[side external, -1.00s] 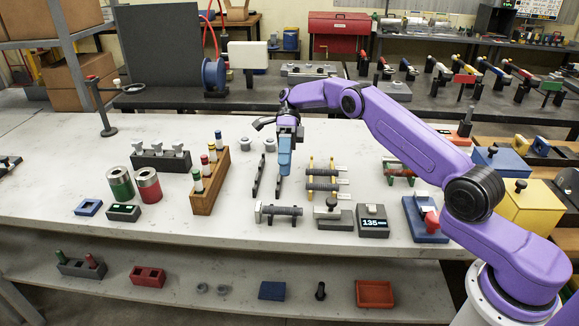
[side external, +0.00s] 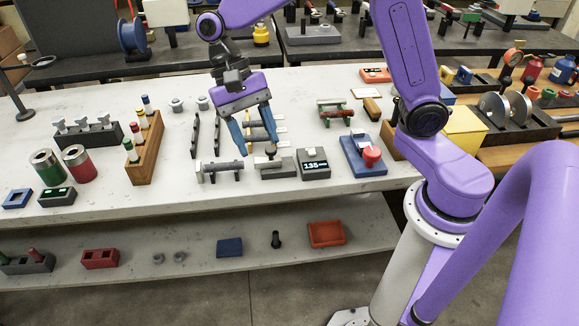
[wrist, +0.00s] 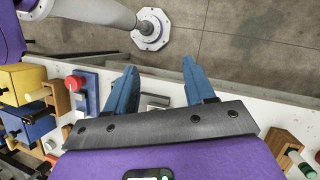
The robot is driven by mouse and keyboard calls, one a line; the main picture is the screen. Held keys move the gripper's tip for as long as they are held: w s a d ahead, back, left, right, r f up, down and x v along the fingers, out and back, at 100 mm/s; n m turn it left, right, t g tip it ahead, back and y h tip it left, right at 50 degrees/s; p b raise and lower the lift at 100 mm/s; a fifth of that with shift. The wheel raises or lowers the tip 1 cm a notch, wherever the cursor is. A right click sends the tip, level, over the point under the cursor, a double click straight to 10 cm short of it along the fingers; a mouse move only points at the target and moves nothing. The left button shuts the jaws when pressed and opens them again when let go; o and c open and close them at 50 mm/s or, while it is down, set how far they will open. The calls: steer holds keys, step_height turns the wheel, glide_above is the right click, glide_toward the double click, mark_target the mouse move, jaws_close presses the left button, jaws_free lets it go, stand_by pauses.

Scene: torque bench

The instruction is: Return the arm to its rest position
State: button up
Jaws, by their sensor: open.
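My gripper (side external: 257,151) is open, with its blue fingers spread and pointing down over the white bench in the side view. Nothing shows between the fingers. It hangs above the grey block with a dark knob (side external: 275,167) and the digital readout box showing 135 (side external: 313,164) is just to its right. In the wrist view the two blue fingers (wrist: 158,66) stand apart, with the bench edge and floor beyond them. Whether the fingertips touch anything below cannot be told.
A bolt on a stand (side external: 219,168) lies left of the gripper. A wooden block with several coloured-top pegs (side external: 146,150) stands further left. A blue base with a red button (side external: 364,156) is to the right. The bench's front strip (side external: 180,201) is clear.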

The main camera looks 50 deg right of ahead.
steer(key=s+d+f+n+t, duration=0.1)
steer(key=s+d+n+t, duration=0.1)
steer(key=s+d+n, duration=0.3)
steer(key=s+d+n+t, duration=0.3)
steer(key=s+d+n, duration=0.1)
steer(key=s+n, duration=0.9)
steer(key=shift+s+d+f, duration=0.15)
steer(key=shift+d+f, duration=0.25)
